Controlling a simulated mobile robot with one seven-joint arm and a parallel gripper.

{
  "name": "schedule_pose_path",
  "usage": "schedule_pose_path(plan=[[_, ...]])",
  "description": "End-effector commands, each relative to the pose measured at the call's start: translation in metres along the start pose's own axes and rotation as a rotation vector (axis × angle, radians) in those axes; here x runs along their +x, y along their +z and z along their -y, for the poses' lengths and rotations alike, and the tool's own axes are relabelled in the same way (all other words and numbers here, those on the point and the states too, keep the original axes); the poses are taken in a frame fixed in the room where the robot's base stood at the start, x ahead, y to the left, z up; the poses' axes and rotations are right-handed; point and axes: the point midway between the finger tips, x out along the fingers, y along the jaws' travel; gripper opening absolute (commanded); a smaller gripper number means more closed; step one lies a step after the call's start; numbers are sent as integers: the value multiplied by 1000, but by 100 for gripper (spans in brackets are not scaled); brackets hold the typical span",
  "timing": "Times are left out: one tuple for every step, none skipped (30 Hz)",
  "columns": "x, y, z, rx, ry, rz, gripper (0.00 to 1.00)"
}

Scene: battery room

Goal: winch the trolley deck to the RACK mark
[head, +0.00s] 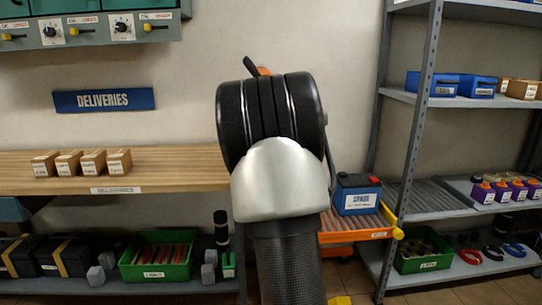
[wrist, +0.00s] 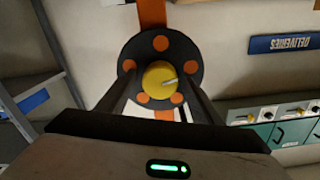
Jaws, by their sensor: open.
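The trolley deck (head: 356,237) is an orange-edged roller bed right of my arm in the head view. In the wrist view a dark round disc (wrist: 190,62) with several orange dots sits on an orange upright (wrist: 151,14). A yellow knob (wrist: 158,78) with a pale pointer is at its middle. My gripper (wrist: 160,92) is open, its two fingers reaching toward the disc on either side of the knob. Whether they touch it I cannot tell. My arm hides the gripper in the head view. I cannot see a RACK mark.
A grey rack (head: 410,150) with a roller shelf (head: 430,196) stands close right of the deck. A wooden shelf (head: 180,172) with small boxes is at left, under a DELIVERIES sign (head: 104,100). A control panel (head: 90,28) hangs at upper left.

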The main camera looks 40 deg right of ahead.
Motion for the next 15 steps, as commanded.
schedule_pose_path(plan=[[-3, -1, 0, 0, 0, 0, 60], [-5, -1, 0, 0, 0, 0, 60], [-10, -1, 0, 1, 0, -1, 60], [-14, -2, 1, 1, -1, -1, 60], [-19, -1, 0, 1, 0, 1, 60], [-27, -2, 1, 1, 0, 1, 60], [-33, -2, 1, 2, -1, 0, 60], [-40, -2, 1, 2, -1, 0, 60], [-50, -2, 1, 2, -1, 1, 60], [-58, -2, 1, 2, -1, 0, 60], [-66, -2, 1, 2, 0, 1, 60], [-76, -2, 1, 2, -1, 0, 60], [-83, -2, 1, 3, 0, 0, 60], [-91, -2, 1, 3, 0, 0, 60], [-101, -2, 1, 2, 0, 0, 60]])
